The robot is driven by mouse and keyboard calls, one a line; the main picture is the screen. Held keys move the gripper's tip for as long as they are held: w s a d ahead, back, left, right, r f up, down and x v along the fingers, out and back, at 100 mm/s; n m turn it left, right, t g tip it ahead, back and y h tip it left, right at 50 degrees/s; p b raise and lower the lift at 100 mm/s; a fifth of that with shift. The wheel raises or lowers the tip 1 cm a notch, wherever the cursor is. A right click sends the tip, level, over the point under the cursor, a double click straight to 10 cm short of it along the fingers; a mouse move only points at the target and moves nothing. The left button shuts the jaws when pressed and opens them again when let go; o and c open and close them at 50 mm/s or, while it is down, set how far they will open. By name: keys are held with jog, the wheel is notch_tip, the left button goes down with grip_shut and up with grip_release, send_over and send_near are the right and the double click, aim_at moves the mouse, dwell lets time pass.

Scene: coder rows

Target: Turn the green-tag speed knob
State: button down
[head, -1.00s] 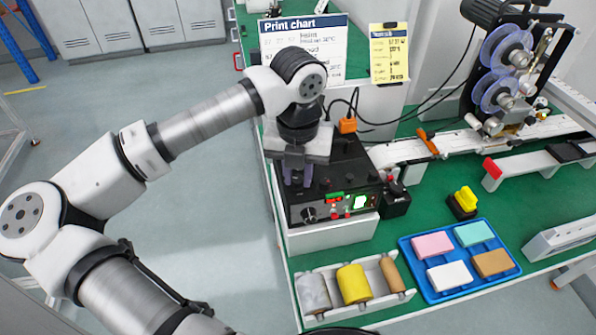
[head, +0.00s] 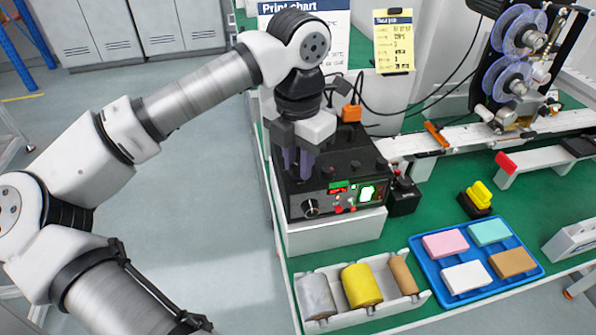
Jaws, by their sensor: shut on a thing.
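The black control box (head: 343,170) stands at the table's left edge, with a lit front panel. Its panel holds a dark round knob with a pale face (head: 311,208), a green display (head: 367,191), a small green tag (head: 338,186) and small red parts. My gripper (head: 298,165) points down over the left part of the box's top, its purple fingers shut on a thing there. That thing is hidden by the fingers; it appears to be a knob on the top. Other small dark knobs (head: 355,165) show to the right. I cannot read which one the green tag marks.
An orange connector (head: 351,113) and cables are behind the box. A small black box (head: 404,196) with a red part stands to its right. A white tray (head: 412,300) of rolls and a blue tray (head: 462,291) of blocks lie in front. A film-reel machine (head: 515,70) stands at the back right.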

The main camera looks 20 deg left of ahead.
aim_at(298, 166)
jog(key=m+b, duration=0.3)
jog(key=m, duration=0.2)
jog(key=shift+m, duration=0.3)
dwell(0.4)
jog(key=c, duration=1.5)
grip_release()
notch_tip(298, 166, up, 14)
jog(key=p, duration=0.9)
